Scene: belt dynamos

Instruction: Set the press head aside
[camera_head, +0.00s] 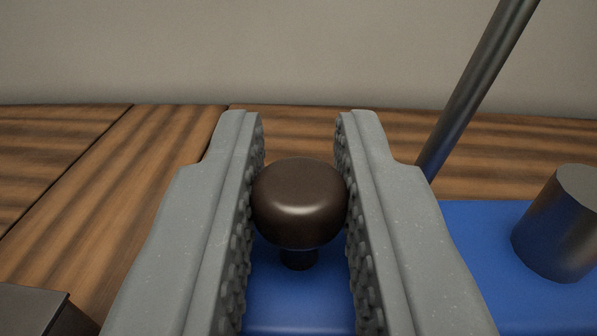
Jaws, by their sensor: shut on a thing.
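A dark brown rounded knob (299,203) on a short dark neck sits between the two grey fingers of my gripper (299,190). The textured inner pads touch it on both sides, so my gripper is shut on it. The knob stands upright above a blue surface (298,300). I cannot tell whether this knob is part of the press head.
A dark cylinder (556,225) stands on the blue surface at the right. A dark slanted rod (478,85) rises behind it. A dark block (40,310) is at the lower left. The striped wooden table (110,180) is bare at the left, with a plain wall (250,50) behind.

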